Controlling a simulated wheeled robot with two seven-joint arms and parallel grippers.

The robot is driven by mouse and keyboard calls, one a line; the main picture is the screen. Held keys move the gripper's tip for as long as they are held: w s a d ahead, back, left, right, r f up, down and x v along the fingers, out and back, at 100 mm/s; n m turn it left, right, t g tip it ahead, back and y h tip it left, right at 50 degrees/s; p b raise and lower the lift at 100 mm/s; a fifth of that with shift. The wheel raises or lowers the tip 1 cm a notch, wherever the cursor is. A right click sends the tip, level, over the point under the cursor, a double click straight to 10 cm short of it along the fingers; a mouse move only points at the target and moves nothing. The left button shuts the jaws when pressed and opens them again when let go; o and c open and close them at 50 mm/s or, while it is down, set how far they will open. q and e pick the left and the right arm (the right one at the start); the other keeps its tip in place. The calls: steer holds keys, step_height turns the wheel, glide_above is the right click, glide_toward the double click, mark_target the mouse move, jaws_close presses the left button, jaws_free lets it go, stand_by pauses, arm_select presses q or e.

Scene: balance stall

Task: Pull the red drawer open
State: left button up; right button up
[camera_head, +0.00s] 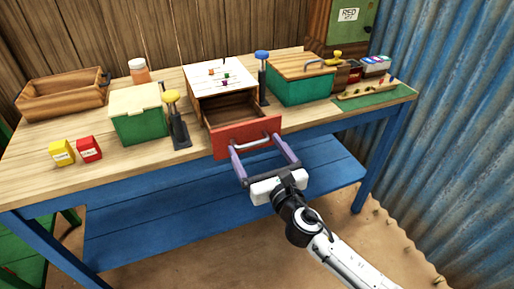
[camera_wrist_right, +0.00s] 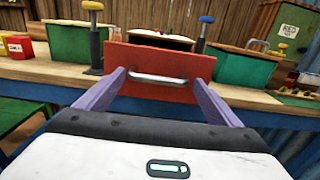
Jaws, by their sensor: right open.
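The red drawer (camera_head: 246,138) stands pulled out of its white-topped cabinet (camera_head: 222,75), and its bare wooden inside shows in the head view. A metal bar handle (camera_head: 252,143) runs across its front. My right gripper (camera_head: 265,150) is open in front of the drawer, with its two purple fingers to either side of the handle. In the right wrist view the red drawer front (camera_wrist_right: 150,65) and the handle (camera_wrist_right: 158,78) lie between the spread fingertips (camera_wrist_right: 162,82). I cannot tell whether the fingers touch the drawer front. My left gripper does not show.
A green box (camera_head: 138,118) and a yellow-topped post (camera_head: 178,125) stand left of the drawer. A blue-topped post (camera_head: 262,75) and a green box with a wooden lid (camera_head: 300,88) stand right. An open wooden crate (camera_head: 62,98) sits at far left. Free floor lies before the table.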

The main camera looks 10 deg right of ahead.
steer(key=s+d, duration=0.1)
steer(key=s, duration=0.9)
steer(key=shift+d+b, duration=0.3)
steer(key=s+d+f+m+g, duration=0.1)
steer(key=s+f+m+g, duration=0.3)
steer(key=s+f+m, duration=0.6)
steer(key=s+d+f+m+g, duration=0.1)
steer(key=s+f+m+g, duration=0.4)
steer(key=m, duration=2.1)
steer(key=s+f, duration=0.6)
steer(key=f, duration=0.5)
steer(key=shift+d, duration=0.3)
